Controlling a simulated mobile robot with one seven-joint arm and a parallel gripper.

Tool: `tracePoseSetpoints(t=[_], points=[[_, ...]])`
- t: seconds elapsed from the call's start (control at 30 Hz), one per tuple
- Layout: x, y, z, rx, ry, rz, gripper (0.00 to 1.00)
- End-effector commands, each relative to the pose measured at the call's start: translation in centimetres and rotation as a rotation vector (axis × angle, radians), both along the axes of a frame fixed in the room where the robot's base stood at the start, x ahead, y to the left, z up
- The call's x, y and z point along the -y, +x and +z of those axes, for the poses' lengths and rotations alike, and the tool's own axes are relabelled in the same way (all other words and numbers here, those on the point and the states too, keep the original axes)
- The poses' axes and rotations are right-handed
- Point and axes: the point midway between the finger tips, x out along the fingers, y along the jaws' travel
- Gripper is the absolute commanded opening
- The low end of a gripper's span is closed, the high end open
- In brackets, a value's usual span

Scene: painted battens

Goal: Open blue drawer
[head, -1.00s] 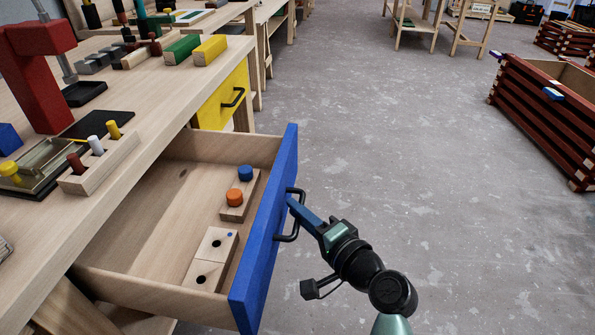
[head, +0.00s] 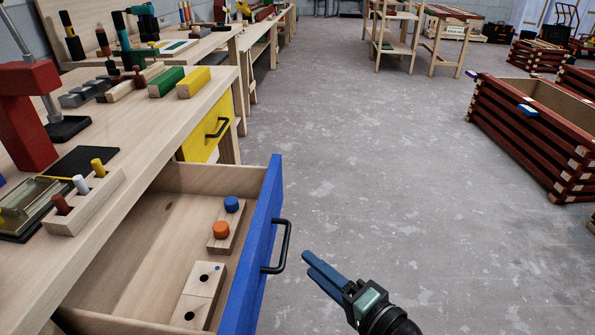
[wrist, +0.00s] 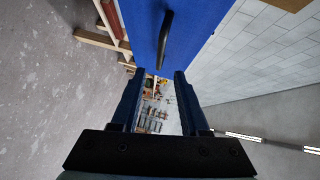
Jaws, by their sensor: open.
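The blue drawer (head: 262,235) is pulled out from the wooden workbench, and its inside shows. Its black bar handle (head: 281,248) is on the blue front; it also shows in the wrist view (wrist: 165,38). My gripper (head: 313,264) is to the right of the handle, apart from it, with open jaws and nothing between them. In the wrist view the two blue fingers (wrist: 155,85) are spread, and the handle lies beyond their tips.
In the drawer are a block with a blue and an orange knob (head: 226,222) and a block with holes (head: 200,292). A closed yellow drawer (head: 207,130) is farther along the bench. A dark red slatted crate (head: 535,130) stands at right. The floor between is clear.

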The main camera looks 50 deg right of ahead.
Motion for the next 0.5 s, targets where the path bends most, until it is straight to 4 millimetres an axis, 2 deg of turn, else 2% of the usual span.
tracePoseSetpoints(t=[0.1,0.2,0.5], points=[[-0.2,-2.0,0.4,-0.001,0.001,-0.002,0.45],[-0.4,-3.0,0.5,-0.001,0.0,-0.001,0.45],[-0.5,-3.7,0.5,0.001,0.0,0.001,0.45]])
